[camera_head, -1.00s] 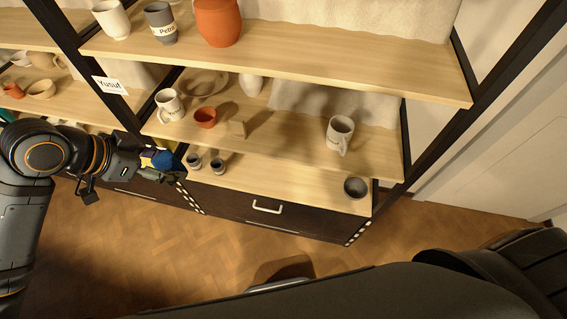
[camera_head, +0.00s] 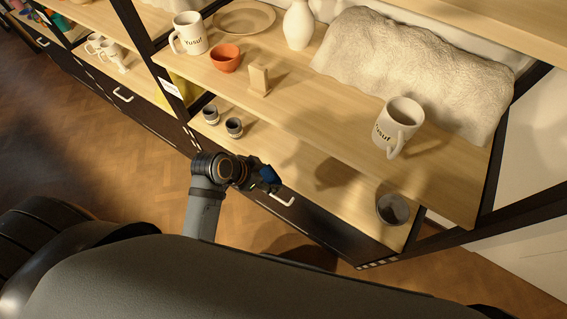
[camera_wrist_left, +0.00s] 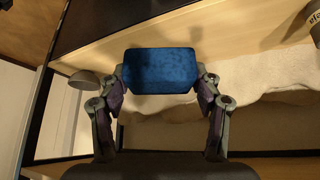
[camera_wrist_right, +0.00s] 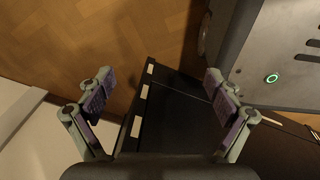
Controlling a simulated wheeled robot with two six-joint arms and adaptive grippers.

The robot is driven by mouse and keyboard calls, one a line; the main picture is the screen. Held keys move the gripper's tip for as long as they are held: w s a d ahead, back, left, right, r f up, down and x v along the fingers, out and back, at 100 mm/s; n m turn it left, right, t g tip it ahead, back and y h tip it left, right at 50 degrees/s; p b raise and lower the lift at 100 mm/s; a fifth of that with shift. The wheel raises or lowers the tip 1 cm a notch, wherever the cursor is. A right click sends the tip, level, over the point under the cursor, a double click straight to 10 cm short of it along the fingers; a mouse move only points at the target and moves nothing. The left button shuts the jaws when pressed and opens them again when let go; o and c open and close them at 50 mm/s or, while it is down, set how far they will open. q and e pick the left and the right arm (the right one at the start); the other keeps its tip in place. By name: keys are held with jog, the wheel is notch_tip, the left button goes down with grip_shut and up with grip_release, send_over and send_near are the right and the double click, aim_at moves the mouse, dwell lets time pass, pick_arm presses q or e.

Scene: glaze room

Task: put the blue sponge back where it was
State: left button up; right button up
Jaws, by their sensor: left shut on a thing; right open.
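The blue sponge (camera_wrist_left: 160,70) is a rounded block held between the two fingers of my left gripper (camera_wrist_left: 160,82) in the left wrist view. In the head view the sponge (camera_head: 268,174) shows at the tip of my left gripper (camera_head: 262,176), in front of the lower shelf's edge and above the drawer handle. My right gripper (camera_wrist_right: 158,92) is open and empty in the right wrist view, above the floor and a dark cabinet edge. It does not show in the head view.
The lower shelf (camera_head: 290,165) holds two small cups (camera_head: 234,127) at left and a grey bowl (camera_head: 392,209) at right, with bare wood between. The shelf above (camera_head: 330,110) holds Yusuf mugs (camera_head: 397,127), an orange bowl (camera_head: 225,58), a wooden block (camera_head: 259,79) and a white vase (camera_head: 298,25).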

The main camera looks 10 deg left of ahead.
pick_arm(q)
jog(key=shift+d+f, duration=0.1)
jog(key=shift+f, duration=0.1)
jog(key=shift+w+a+f, duration=0.15)
jog(key=shift+w, duration=0.2)
jog(key=shift+w+a+f, duration=0.1)
jog(key=shift+w, duration=0.25)
jog(key=w+a+f, duration=0.1)
jog(key=w+f, duration=0.2)
jog(key=w, duration=0.4)
jog(key=b, duration=0.2)
send_over(278, 160)
jog(key=s+a, duration=0.1)
jog(key=s, duration=0.1)
notch_tip(278, 160, down, 6)
jog(key=shift+a+r, duration=0.15)
jog(key=shift+r, duration=0.1)
jog(key=shift+w+f, duration=0.15)
jog(key=shift+f, duration=0.05)
jog(key=shift+w+a+f, duration=0.1)
jog(key=shift+w+f, duration=0.1)
jog(key=shift+f, duration=1.5)
pick_arm(e)
jog(key=shift+s+a+f, duration=0.25)
jog(key=shift+f, duration=0.45)
jog(key=shift+s+a+f, duration=0.2)
jog(key=shift+s+f, duration=0.05)
jog(key=shift+f, duration=0.45)
pick_arm(q)
jog(key=shift+f, duration=0.1)
